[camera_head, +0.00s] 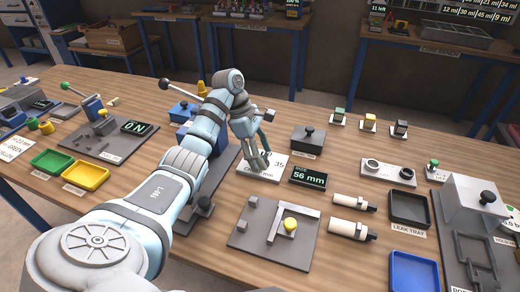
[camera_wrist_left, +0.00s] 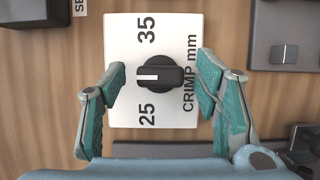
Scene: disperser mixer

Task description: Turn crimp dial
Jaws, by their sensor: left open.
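The crimp dial (camera_wrist_left: 158,76) is a black knob with a white pointer mark on its left half. It sits on a white plate (camera_wrist_left: 135,40) printed 35, 25 and CRIMP mm, and the pointer lies between the two numbers. In the head view part of the plate (camera_head: 277,173) shows, while my left gripper (camera_head: 257,165) hides the knob. My left gripper is open above the plate, with one teal finger on each side of the knob, both apart from it in the wrist view. My right gripper is not in view.
A small display (camera_head: 308,178) reading 56 mm stands right of the plate. A dark box with a knob (camera_head: 308,140) is behind it. A grey fixture with a yellow knob (camera_head: 274,233) lies in front. White cylinders (camera_head: 349,229) and a leak tray (camera_head: 408,209) are farther right.

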